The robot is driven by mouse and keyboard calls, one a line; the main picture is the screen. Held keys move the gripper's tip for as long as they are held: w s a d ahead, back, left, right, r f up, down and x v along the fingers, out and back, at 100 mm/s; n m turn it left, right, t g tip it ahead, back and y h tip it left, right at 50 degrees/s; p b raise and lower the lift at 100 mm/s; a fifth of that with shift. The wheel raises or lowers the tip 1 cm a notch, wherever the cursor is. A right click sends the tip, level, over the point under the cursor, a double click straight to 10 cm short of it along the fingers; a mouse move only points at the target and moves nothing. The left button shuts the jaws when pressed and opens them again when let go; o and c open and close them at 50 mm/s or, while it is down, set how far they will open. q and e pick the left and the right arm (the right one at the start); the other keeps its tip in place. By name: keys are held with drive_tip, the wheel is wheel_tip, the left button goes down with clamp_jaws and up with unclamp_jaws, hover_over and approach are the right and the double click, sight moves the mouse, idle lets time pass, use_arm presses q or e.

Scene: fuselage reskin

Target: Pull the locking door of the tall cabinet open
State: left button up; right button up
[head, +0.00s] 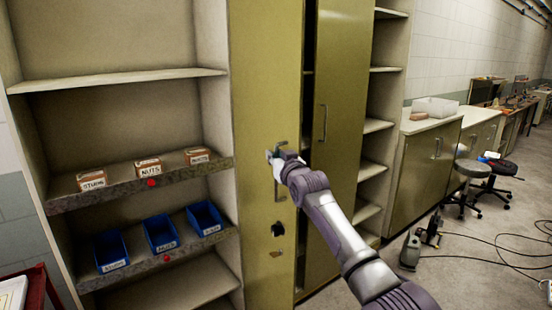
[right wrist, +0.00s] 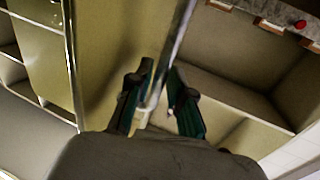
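The tall cabinet has two olive-yellow doors. The left door (head: 264,70) carries a metal handle (head: 279,190), with a dark knob (head: 278,230) and a small lock plate below it. The right door (head: 343,80) has its own bar handle (head: 323,122). A dark gap shows between the doors, so the left one looks slightly ajar. My right gripper (head: 276,160) is at the left door's handle. In the right wrist view, its fingers (right wrist: 161,72) close around the metal bar (right wrist: 176,40), apparently touching it on both sides. My left gripper is out of view.
Open shelves (head: 120,80) at left hold small labelled boxes (head: 149,168) and blue bins (head: 160,233). A counter (head: 430,122), stools (head: 474,168) and floor cables (head: 490,236) are at right. A red cart (head: 38,285) edges in at lower left.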

drive_tip(key=v, duration=1.2)
idle(0.3)
drive_tip(key=shift+a+f, duration=0.1)
drive_tip(key=s+d+f+m+g+h, duration=0.1)
drive_tip(key=s+d+f+g, duration=0.15)
drive_tip(key=f, duration=1.15)
drive_tip(key=s+d+f+g+h+b, duration=0.1)
drive_tip(key=s+d+f+h, duration=0.15)
drive_tip(key=f, duration=1.25)
drive_tip(key=s+d+f+m+g+h, duration=0.1)
drive_tip(key=d+f+g, duration=0.15)
drive_tip(key=f, duration=1.15)
drive_tip(key=s+d+f+g+b, duration=0.1)
drive_tip(key=s+d+f, duration=0.2)
drive_tip(key=s+f, duration=0.6)
drive_tip(key=s+d+f+g, duration=0.25)
drive_tip(key=s+f, duration=0.45)
drive_tip(key=f, duration=0.4)
drive_tip(key=s+d+f+g, duration=0.2)
drive_tip(key=s+f, duration=0.4)
drive_tip(key=s, duration=0.8)
drive_tip(key=s+d+f+g+h, duration=0.1)
drive_tip(key=s+d+f, duration=0.3)
drive_tip(key=s, duration=1.1)
drive_tip(key=s+d+f+g+h+b, duration=0.1)
drive_tip(key=s+d+f+g, duration=0.2)
drive_tip(key=s+f, duration=0.7)
drive_tip(key=s, duration=0.5)
drive_tip(key=shift+d, duration=0.15)
